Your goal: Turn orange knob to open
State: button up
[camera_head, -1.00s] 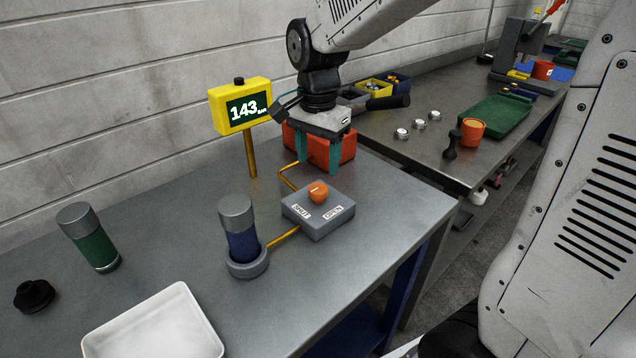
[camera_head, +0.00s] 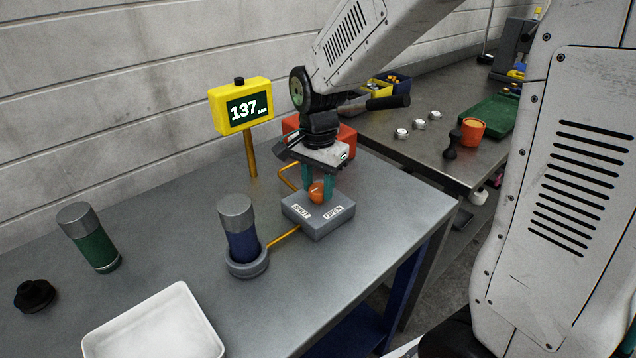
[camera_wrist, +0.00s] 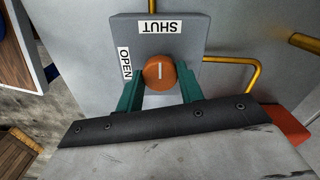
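The orange knob (camera_head: 316,193) sits on top of a grey valve box (camera_head: 318,222) with SHUT and OPEN labels. In the wrist view the knob (camera_wrist: 159,72) has a pale mark lined up with the SHUT label (camera_wrist: 161,28); the OPEN label (camera_wrist: 124,62) is to the left. My gripper (camera_head: 317,182) is lowered over the box, pointing down. In the wrist view its teal fingers (camera_wrist: 159,82) stand on both sides of the knob, with what look like narrow gaps. The fingers look open; contact is not clear.
A yellow display (camera_head: 241,106) on a post reads 137. A blue cylinder (camera_head: 241,240) stands in a grey holder joined by an orange pipe to the box. A red-orange box (camera_head: 347,139) is behind my gripper. A green cylinder (camera_head: 93,240) and white tray (camera_head: 150,330) are left.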

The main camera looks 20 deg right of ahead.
jog(key=shift+n, duration=0.4)
jog(key=n, duration=0.3)
jog(key=shift+n, duration=0.4)
jog(key=n, duration=0.4)
jog(key=shift+n, duration=0.3)
jog(key=n, duration=0.8)
jog(key=shift+n, duration=0.3)
jog(key=o, duration=1)
jog(key=shift+r, duration=0.1)
